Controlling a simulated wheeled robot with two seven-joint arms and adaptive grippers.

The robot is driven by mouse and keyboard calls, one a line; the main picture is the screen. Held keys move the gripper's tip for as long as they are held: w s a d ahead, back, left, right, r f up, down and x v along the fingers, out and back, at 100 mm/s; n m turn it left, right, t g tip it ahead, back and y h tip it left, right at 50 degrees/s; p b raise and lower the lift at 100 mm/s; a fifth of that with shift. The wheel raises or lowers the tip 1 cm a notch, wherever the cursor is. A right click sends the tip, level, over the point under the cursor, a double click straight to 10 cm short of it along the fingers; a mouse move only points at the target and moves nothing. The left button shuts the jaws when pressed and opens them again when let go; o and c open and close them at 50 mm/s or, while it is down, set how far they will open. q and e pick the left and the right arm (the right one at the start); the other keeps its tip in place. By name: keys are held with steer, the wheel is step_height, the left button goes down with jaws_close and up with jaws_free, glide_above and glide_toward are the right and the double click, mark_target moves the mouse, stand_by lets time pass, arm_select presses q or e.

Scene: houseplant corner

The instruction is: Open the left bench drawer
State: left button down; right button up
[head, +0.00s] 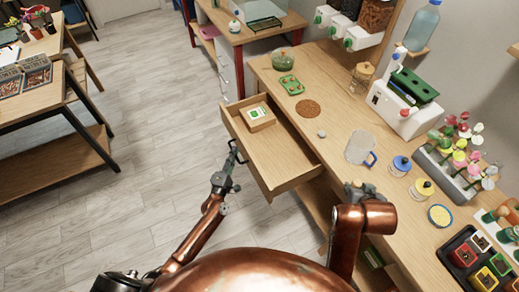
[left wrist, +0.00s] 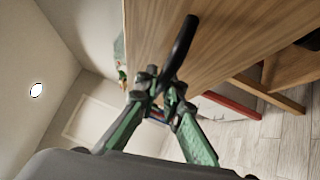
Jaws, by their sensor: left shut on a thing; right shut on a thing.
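The left bench drawer (head: 285,165) is pulled well out from under the wooden bench top. In the left wrist view the black curved handle (left wrist: 181,45) runs between my green-and-grey fingers (left wrist: 158,88), against the wooden drawer front (left wrist: 235,35). My right gripper (head: 362,188) is low by the bench's front edge, partly hidden by my arm. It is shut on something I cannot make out.
The bench top (head: 335,110) carries a clear jug (head: 360,148), lidded jars, a green tray (head: 291,86) and a brown round mat (head: 308,108). A shelved table (head: 50,150) stands far left. The floor (head: 165,130) left of the drawer is clear.

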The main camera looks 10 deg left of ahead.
arm_select(q)
steer(key=shift+s+a, duration=0.2)
arm_select(e)
steer(key=shift+w+a, duration=0.15)
steer(key=shift+a, duration=0.1)
arm_select(q)
steer(key=c, duration=2.1)
jaws_free()
steer(key=s, duration=0.4)
steer(key=s+f, duration=0.1)
steer(key=s, duration=0.3)
steer(key=s+a, duration=0.1)
steer(key=s, duration=0.2)
steer(key=shift+s+f, duration=0.35)
steer(key=shift+s, duration=0.05)
